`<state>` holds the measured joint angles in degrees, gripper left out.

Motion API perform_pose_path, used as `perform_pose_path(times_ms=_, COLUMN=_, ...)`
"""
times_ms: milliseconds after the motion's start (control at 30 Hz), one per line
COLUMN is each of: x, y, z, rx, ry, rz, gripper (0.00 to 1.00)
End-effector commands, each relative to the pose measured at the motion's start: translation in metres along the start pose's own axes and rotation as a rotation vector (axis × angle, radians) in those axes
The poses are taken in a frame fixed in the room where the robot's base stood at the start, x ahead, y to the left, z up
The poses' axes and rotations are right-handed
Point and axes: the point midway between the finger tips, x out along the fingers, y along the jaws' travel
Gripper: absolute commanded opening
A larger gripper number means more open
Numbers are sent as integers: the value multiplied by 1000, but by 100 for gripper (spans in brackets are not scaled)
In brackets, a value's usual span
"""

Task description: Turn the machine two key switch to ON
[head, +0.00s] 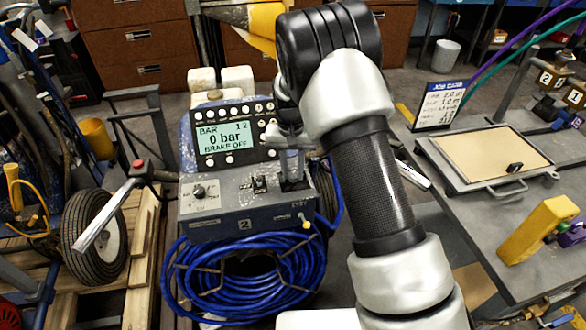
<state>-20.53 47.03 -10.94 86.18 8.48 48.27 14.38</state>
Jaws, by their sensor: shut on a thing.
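Machine two (215,228), a grey control box marked 2, stands left of centre in the head view. Its lit screen (225,142) reads "0 bar" and "BRAKE OFF". My gripper (291,172) points down at the right end of the sloped panel and is shut on a small dark part there, which seems to be the key switch (292,186). The fingers cover most of it, so its ON or OFF position cannot be read. A round knob (198,192) and a small black switch (260,184) sit to the left on the same panel.
A coiled blue hose (245,275) hangs below the box. A handlebar with a red button (138,164) and a wheel (95,238) are at left. A grey table (465,215) with a framed board (490,160) and a yellow block (538,228) is at right.

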Motion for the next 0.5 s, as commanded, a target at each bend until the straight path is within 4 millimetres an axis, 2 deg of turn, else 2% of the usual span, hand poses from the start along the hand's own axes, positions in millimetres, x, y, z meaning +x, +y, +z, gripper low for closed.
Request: perform_pose_path(times_ms=500, x=-1, y=0, z=-1, rx=60, ry=1, rz=-1, gripper=4)
